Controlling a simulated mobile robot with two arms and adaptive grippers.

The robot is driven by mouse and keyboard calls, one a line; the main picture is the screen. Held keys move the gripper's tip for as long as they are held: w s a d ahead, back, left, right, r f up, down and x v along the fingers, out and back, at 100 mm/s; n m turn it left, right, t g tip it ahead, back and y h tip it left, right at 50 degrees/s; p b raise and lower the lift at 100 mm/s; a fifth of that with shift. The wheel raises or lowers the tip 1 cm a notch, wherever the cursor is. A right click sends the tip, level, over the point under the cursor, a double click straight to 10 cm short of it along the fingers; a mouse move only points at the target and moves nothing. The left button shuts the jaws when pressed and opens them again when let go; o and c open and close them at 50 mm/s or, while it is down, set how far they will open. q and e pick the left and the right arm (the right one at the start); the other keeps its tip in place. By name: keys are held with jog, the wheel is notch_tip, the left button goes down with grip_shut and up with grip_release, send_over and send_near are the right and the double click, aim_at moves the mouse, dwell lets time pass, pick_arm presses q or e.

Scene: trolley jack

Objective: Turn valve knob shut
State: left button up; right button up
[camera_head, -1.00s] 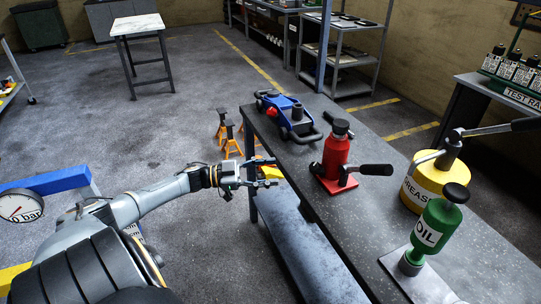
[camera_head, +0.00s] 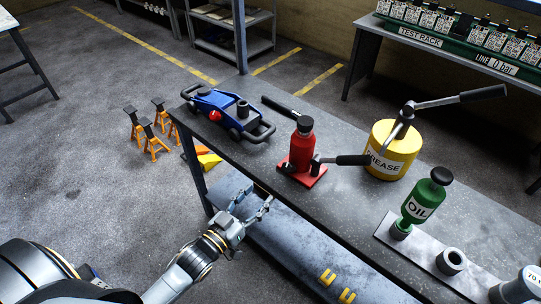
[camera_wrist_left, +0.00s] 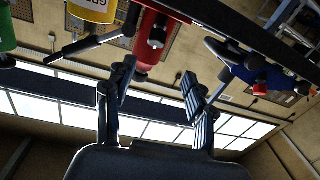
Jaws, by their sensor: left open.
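A blue trolley jack (camera_head: 224,109) stands on the far left end of the bench, with a red knob (camera_head: 214,115) on its near side. A red bottle jack (camera_head: 301,150) with a black handle stands to its right. My left gripper (camera_head: 256,200) is open and empty in front of the bench's front edge, apart from both jacks. In the left wrist view its fingers (camera_wrist_left: 157,78) are spread with nothing between them. The red bottle jack (camera_wrist_left: 152,40) and the blue trolley jack (camera_wrist_left: 262,75) show tilted above them. My right gripper is out of view.
A yellow grease can (camera_head: 392,150) with a lever and a green oil bottle (camera_head: 421,203) stand farther right on the bench (camera_head: 345,205). A lower shelf (camera_head: 310,250) lies under it. Orange stands (camera_head: 152,137) and yellow wedges (camera_head: 208,159) sit on the floor at left.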

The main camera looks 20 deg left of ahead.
pick_arm(q)
send_near(285, 170)
jog(key=w, duration=0.3)
jog(key=x, duration=0.2)
jog(key=p+x, duration=0.1)
jog(key=x, duration=0.4)
jog(key=shift+d, duration=0.45)
jog(key=shift+w+d, duration=0.1)
jog(key=shift+w, duration=0.3)
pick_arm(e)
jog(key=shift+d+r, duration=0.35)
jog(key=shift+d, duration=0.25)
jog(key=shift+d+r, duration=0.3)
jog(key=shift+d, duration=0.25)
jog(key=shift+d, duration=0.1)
